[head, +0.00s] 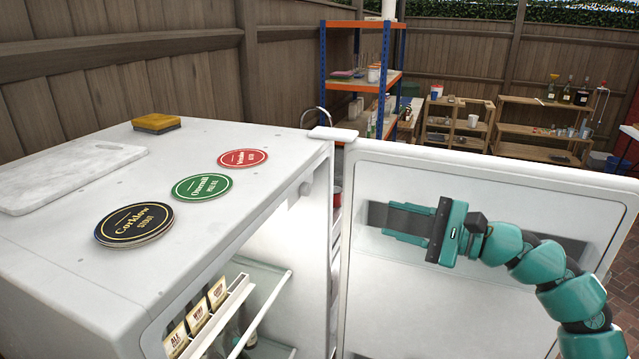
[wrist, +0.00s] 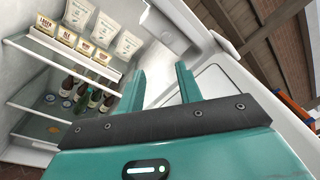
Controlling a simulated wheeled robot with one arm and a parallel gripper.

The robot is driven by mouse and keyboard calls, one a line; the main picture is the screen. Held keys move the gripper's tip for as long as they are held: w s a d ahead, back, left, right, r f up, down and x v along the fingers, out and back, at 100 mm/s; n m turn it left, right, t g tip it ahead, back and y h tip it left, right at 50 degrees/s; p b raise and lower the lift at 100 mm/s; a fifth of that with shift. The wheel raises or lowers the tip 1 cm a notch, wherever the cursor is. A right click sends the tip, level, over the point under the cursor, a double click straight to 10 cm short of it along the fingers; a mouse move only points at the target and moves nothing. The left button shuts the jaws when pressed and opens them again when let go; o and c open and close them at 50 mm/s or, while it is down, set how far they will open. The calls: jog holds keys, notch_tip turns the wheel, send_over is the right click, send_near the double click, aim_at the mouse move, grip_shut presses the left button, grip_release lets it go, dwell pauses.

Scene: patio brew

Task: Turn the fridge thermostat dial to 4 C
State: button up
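The white fridge (head: 215,255) stands open, its door (head: 480,285) swung out to the right. A small round pale knob (head: 306,188), which looks like the thermostat dial, sits high inside near the front edge of the opening. Its marks are too small to read, so I cannot tell its setting. My teal gripper (head: 388,221) is in front of the inner face of the door, to the right of the knob and apart from it. In the wrist view, my gripper's two fingers (wrist: 160,72) are spread with nothing between them. I cannot make out the dial there.
Fridge shelves (wrist: 50,88) hold packets (wrist: 78,14) and bottles (wrist: 93,97). On the fridge top lie a white board (head: 70,178), a sponge (head: 156,123) and round coasters (head: 202,187). A blue-and-orange rack (head: 323,75) and wooden shelves (head: 540,102) stand behind.

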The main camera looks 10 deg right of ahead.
jog(key=r, duration=0.1)
jog(key=p, duration=0.9)
send_near(309, 191)
jog(key=x, duration=0.6)
jog(key=shift+a+r, duration=0.3)
jog(key=shift+x, duration=0.75)
jog(key=shift+f, duration=0.2)
jog(key=c, duration=0.7)
